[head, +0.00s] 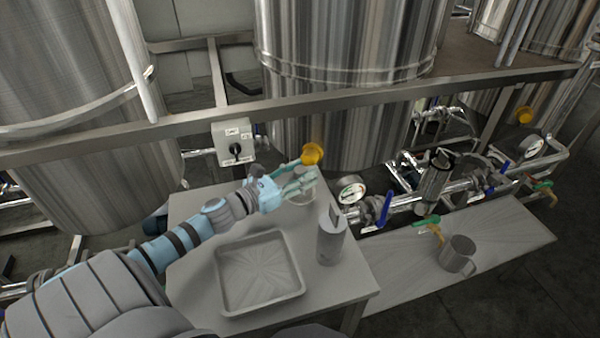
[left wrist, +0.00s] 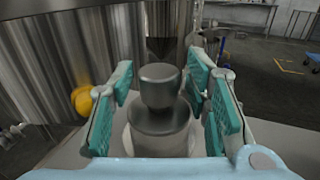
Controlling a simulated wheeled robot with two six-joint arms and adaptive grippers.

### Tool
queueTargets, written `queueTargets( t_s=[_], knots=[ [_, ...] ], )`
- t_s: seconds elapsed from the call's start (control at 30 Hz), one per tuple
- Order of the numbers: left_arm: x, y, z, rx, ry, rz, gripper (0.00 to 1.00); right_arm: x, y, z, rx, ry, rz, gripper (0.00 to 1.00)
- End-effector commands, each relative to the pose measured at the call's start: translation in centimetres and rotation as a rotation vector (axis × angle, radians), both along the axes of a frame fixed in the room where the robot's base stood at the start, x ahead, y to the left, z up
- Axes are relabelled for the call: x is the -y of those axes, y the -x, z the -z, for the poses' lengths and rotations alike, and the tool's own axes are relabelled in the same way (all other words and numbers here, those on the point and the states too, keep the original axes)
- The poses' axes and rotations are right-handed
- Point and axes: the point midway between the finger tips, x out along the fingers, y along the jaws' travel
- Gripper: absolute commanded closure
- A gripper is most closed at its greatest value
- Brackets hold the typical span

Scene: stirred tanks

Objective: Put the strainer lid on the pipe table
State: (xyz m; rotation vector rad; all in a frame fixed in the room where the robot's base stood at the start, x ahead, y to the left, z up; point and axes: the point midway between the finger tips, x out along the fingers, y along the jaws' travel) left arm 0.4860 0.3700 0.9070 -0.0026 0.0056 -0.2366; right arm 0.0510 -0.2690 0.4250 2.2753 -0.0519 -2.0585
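In the left wrist view a grey metal piece with a round knob (left wrist: 160,88) on a wider round body stands upright between my fingers; it looks like the strainer lid. A pale round shape surrounds its foot. My left gripper (head: 300,183) is at the far right part of the near table (head: 195,280), its fingers spread either side of the knob with gaps showing. It also shows in the left wrist view (left wrist: 160,100). In the head view the fingers mostly hide the piece. The pipe table (head: 385,270) appears to be the low table under the pipes at right. My right gripper is out of view.
A square tray (head: 222,285) and a metal canister (head: 331,243) stand on the near table. A yellow knob (head: 312,153) is just behind my gripper. A steel mug (head: 458,254) stands on the low table, below pipes with a gauge (head: 352,190) and blue-handled valves (head: 386,207).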

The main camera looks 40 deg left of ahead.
Motion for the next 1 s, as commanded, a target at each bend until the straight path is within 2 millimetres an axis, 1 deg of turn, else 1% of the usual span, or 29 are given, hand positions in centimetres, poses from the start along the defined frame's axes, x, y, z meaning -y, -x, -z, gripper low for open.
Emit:
queueTargets(
  t_s=[0.23, 0.33, 0.47, 0.57, 0.6, 0.7, 0.8, 0.9, 1.0],
  knots=[
    [0.0, 0.0, -0.1, 0.0, 0.0, 0.0, 0.54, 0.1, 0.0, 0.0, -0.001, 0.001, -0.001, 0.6],
    [0.0, 0.0, -0.5, 0.0, 0.0, 0.001, 0.54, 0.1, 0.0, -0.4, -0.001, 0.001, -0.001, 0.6],
    [-0.1, 0.9, -0.3, -0.002, 0.0, 0.004, 0.54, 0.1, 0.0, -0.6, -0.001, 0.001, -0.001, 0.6],
    [-0.4, 2.0, -0.3, -0.003, -0.001, 0.004, 0.54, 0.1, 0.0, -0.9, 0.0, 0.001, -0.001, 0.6],
    [-0.6, 2.5, -0.4, -0.004, -0.001, 0.002, 0.54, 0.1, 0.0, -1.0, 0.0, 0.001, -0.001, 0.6],
    [-1.2, 4.8, -1.4, -0.008, 0.002, -0.003, 0.54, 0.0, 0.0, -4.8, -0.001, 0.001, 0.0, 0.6],
    [-1.9, 7.7, -1.3, -0.007, -0.001, -0.003, 0.54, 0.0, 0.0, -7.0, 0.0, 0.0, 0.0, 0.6],
    [-2.4, 9.9, -1.0, -0.005, -0.001, -0.003, 0.54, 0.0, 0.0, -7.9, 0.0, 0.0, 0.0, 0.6],
    [-2.7, 11.2, -0.7, -0.002, 0.0, -0.001, 0.54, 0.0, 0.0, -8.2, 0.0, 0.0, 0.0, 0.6]
  ],
)
